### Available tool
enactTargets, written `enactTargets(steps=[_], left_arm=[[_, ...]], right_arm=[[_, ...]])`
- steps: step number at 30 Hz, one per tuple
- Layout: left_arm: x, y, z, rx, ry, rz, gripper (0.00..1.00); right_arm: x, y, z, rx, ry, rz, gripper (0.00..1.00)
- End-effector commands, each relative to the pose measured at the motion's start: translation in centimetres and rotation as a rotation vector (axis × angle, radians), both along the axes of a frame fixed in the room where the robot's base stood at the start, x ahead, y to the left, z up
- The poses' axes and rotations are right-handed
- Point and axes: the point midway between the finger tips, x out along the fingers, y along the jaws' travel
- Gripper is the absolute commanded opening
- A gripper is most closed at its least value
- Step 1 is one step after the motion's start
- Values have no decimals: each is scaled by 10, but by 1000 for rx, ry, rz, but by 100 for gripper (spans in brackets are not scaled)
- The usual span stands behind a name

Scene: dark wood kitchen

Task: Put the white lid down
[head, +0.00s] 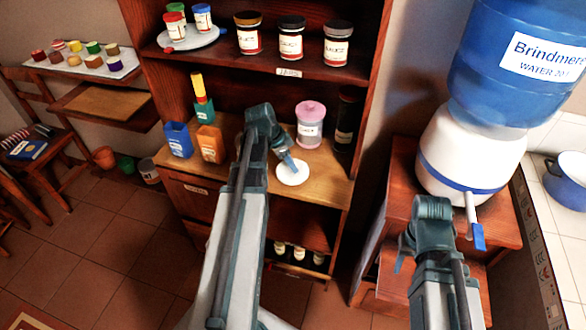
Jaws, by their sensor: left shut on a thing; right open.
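The white lid (293,172) is a small round disc at the right part of the wooden shelf board, in front of a pink-topped jar. My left gripper (287,160) reaches over the shelf and is shut on the white lid from above. I cannot tell whether the lid touches the board. My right gripper (405,252) is open and empty, low in front of the wooden stand at the right; its fingers are mostly hidden.
The jar with the pink top (311,122) stands just behind the lid. A dark jar (347,120) is beside it. A blue box (178,140) and an orange box (211,144) stand on the board's left. A water dispenser (470,150) stands at the right.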

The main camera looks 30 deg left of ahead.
Motion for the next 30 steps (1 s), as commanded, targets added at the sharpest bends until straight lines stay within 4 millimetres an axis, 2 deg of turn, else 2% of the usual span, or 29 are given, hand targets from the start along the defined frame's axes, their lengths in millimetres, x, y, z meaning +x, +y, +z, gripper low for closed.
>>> enactTargets(steps=[4,7,12,15,23,28,29,30], left_arm=[[5,0,-1,0,0,-1,0],[18,1,-2,0,0,-1,0],[13,0,-31,0,0,0,0],[13,0,-39,0,0,0,0],[13,0,-36,0,0,0,0],[13,0,-41,0,0,0,0],[13,0,-39,0,0,0,43],[13,0,-39,0,0,0,50]], right_arm=[[0,0,-1,0,0,0,50],[0,0,-2,0,0,0,50],[0,0,-31,0,0,0,50],[0,0,-39,0,0,0,50],[0,0,-36,0,0,0,50],[0,0,-41,0,0,0,50],[0,0,-39,0,0,0,50],[0,0,-39,0,0,0,50]])
